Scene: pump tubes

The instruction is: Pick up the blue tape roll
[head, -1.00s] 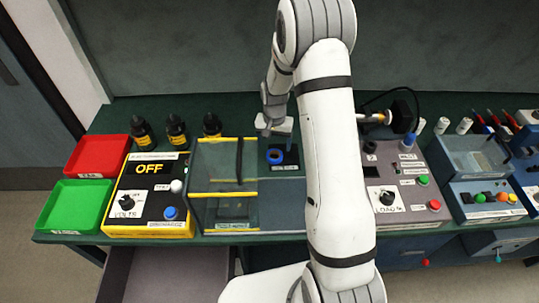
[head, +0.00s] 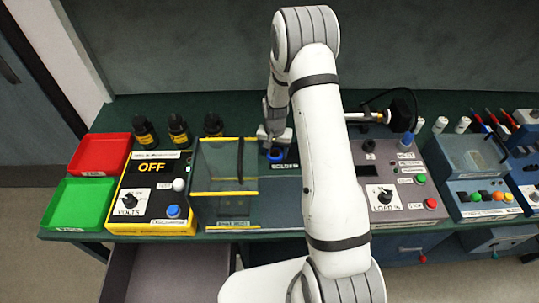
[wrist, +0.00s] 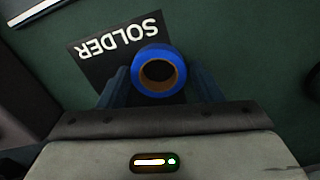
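The blue tape roll (wrist: 140,74) is a blue ring with a tan core. It lies flat, partly over a dark card lettered SOLDER (wrist: 95,60) on the green bench. My gripper (wrist: 159,77) is open, with one dark finger on each side of the roll in the wrist view. The gaps between fingers and roll look small, and I cannot tell whether either finger touches it. In the head view the roll (head: 277,158) shows just below my gripper (head: 275,148), which partly covers it.
A clear box with yellow edges (head: 225,193) stands close to the left of the roll. A grey LOAD panel (head: 405,195) stands to the right, beyond my arm. Several dark bottles (head: 178,132) stand at the back left, near red (head: 80,171) and green (head: 58,226) trays.

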